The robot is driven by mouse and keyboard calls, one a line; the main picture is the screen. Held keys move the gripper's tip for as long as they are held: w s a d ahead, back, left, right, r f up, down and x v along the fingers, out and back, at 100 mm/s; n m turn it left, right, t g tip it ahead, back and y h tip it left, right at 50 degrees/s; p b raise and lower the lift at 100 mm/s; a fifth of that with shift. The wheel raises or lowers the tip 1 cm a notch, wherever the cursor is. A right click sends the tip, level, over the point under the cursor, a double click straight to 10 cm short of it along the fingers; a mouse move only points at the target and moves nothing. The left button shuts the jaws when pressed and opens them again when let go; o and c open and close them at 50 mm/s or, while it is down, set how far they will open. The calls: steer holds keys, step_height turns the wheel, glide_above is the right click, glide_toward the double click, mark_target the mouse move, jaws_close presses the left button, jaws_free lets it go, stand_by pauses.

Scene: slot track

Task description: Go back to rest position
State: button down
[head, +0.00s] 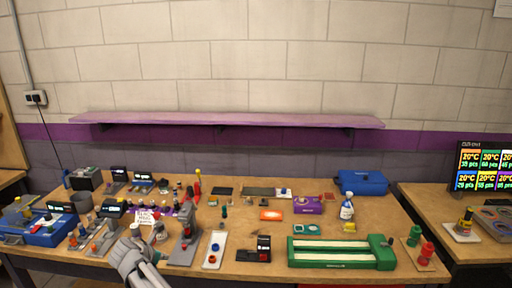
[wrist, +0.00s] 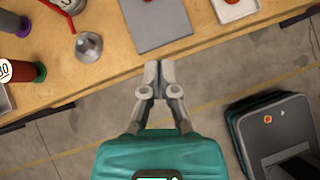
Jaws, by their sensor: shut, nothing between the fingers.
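My gripper (wrist: 158,68) is shut and empty in the wrist view. Its fingertips are together near the front edge of the wooden table (wrist: 115,75), with the floor below. In the head view, part of my arm shows at the lower left, in front of the table (head: 320,187). The fingertips cannot be made out clearly there. A grey plate (wrist: 155,22) lies on the table just beyond the fingertips in the wrist view.
A grey metal cone (wrist: 88,46) stands left of the fingertips. A green slotted track (head: 340,252), a white tray (head: 222,238) and a blue case (head: 362,182) are on the table. A purple shelf (head: 225,119) hangs above. A dark box (wrist: 280,135) is at the wrist view's right.

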steer(key=w+d+f+m+g+p, duration=0.15)
steer(key=d+m+g, duration=0.35)
steer(key=d+m, duration=1.75)
steer(key=s+d+m+g+y, duration=0.1)
steer(key=s+d+m, duration=0.2)
steer(key=d, duration=0.6)
steer(key=s+d+m+g, duration=0.1)
steer(key=s+d+m, duration=0.2)
steer(key=d, duration=0.7)
steer(key=s+d+f+m+g+y, duration=0.1)
steer(key=s+d+m, duration=0.2)
steer(key=d, duration=0.6)
steer(key=shift+s+d+y+p, duration=0.3)
steer(key=shift+s+d+p, duration=0.15)
steer(key=shift+s, duration=0.6)
steer(key=shift+a+f+m, duration=0.1)
steer(key=shift+m, duration=0.15)
